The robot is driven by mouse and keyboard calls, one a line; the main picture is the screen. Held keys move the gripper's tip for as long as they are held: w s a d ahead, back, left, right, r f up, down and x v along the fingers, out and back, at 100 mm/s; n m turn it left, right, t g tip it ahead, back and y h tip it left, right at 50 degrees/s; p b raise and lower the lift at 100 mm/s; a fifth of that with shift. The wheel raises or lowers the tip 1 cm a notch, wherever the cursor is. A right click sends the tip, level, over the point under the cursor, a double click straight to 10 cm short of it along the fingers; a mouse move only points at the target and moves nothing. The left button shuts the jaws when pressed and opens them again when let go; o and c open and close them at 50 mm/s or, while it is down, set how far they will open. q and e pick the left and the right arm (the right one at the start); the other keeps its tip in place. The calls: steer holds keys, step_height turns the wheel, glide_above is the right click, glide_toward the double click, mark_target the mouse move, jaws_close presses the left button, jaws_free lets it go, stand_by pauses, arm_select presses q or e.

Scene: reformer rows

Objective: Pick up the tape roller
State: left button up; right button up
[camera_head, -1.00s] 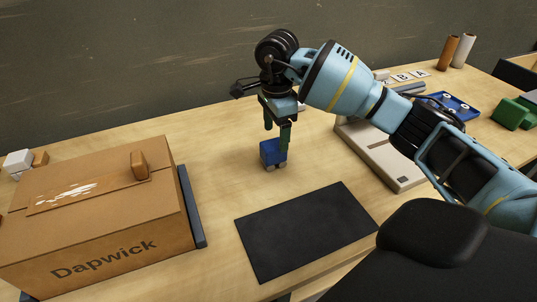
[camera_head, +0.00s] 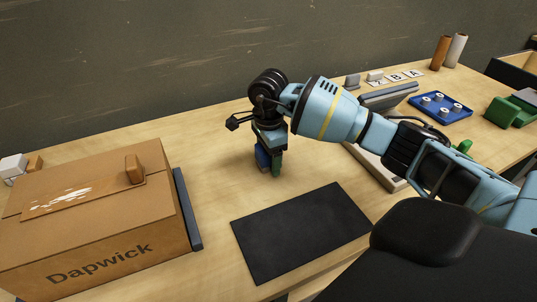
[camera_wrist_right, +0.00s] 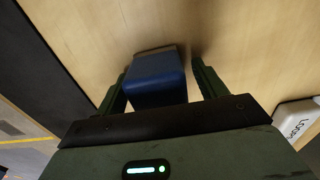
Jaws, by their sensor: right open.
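The tape roller appears to be the small blue block-like thing (camera_head: 262,158) standing on the wooden table, behind the black mat. My right gripper (camera_head: 270,166) is lowered over it, pointing down, and hides much of it in the head view. In the right wrist view, the blue body (camera_wrist_right: 158,82) sits between the two open dark green fingers (camera_wrist_right: 160,95). A gap shows beside the right finger; the left finger is closer to the block. I cannot tell whether it touches. My left gripper is not in view.
A black mat (camera_head: 300,232) lies in front of the blue thing. A brown "Dapwick" carton (camera_head: 110,235) stands at left, with a dark bar (camera_head: 187,210) along its right side. A pale device (camera_head: 375,163) is behind my right arm. A blue tray (camera_head: 440,106) lies farther right.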

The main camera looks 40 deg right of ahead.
steer(key=c, duration=1.2)
steer(key=shift+r, duration=0.55)
step_height(320, 180, up, 2)
steer(key=shift+w+r, duration=0.1)
steer(key=shift+r, duration=0.05)
steer(key=s+a, duration=0.2)
steer(key=a, duration=0.3)
steer(key=s+a+r, duration=0.1)
steer(key=s+a, duration=0.1)
steer(key=a, duration=0.2)
steer(key=s+a, duration=0.2)
steer(key=a, duration=0.3)
steer(key=shift+s+a+r+b, duration=0.25)
steer(key=shift+s+a+b, duration=0.1)
